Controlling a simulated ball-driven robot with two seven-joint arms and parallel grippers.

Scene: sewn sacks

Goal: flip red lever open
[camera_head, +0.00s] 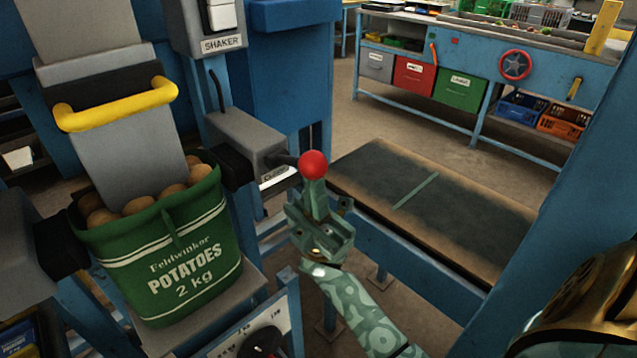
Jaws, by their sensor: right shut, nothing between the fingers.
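The red lever shows as a round red ball knob (313,164) on a short dark rod that comes out of a grey box (245,142) on the blue frame. My right gripper (316,190) is green, comes up from below and is shut and empty. Its fingertips are right at the underside of the red knob; I cannot tell whether they touch it. The label below the grey box is partly hidden. My left gripper is not in view.
A green potato sack (185,255) hangs full under a grey chute with a yellow handle (115,104). A dark conveyor belt (450,205) lies to the right. A blue workbench (400,50) stands behind. A blue post (560,210) rises at the right.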

